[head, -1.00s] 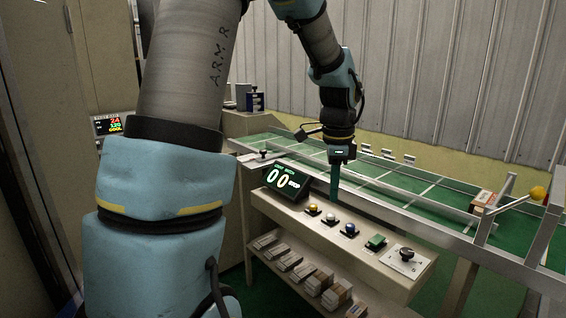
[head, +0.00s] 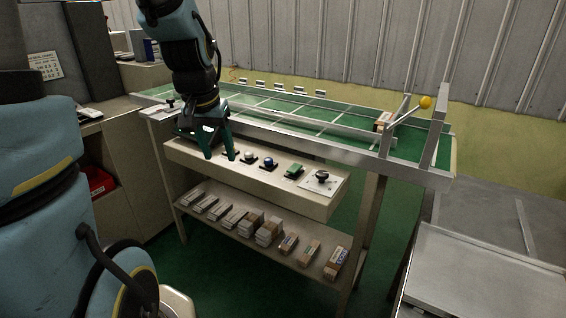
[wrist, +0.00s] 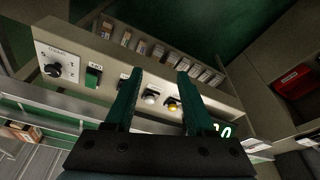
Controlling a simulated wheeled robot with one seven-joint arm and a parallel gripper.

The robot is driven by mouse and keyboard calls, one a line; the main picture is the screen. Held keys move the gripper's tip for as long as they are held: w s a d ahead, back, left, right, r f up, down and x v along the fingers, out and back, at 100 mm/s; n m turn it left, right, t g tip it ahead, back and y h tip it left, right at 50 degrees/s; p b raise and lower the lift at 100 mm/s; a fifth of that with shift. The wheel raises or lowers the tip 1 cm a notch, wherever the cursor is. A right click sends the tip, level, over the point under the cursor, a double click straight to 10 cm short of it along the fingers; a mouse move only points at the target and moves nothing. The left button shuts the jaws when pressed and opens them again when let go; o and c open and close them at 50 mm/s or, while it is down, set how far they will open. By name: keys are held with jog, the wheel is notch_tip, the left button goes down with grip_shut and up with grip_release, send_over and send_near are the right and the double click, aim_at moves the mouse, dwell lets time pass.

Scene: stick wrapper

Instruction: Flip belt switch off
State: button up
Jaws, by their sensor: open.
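The control panel (head: 225,172) carries a row of controls. A green rocker switch (head: 293,171) sits near its right end, beside a black knob (head: 321,176) on a white plate. Which control is the belt switch I cannot read. My gripper (head: 219,156) is open and empty, above the panel's left end. In the wrist view, the green rocker (wrist: 93,76) and knob (wrist: 60,66) are left of the open fingers, with a yellow button (wrist: 172,104) between them.
The green belt (head: 300,112) runs behind the panel, with a metal rail along its front. Several small boxes lie on the shelf (head: 215,222) below. A metal table (head: 470,275) is at the right.

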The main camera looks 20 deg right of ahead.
aim_at(295, 168)
jog(key=shift+o, duration=0.3)
jog(key=d+r+m+h+b, duration=0.1)
jog(key=d+m, duration=0.3)
jog(key=d, duration=1.1)
jog(key=shift+s+d+r+h+b, duration=0.3)
jog(key=shift+r+h, duration=0.1)
jog(key=shift+h, duration=0.1)
jog(key=p+x, duration=0.1)
jog(key=x, duration=0.9)
jog(key=shift+w+f, duration=0.15)
jog(key=shift+w, duration=0.05)
grip_shut()
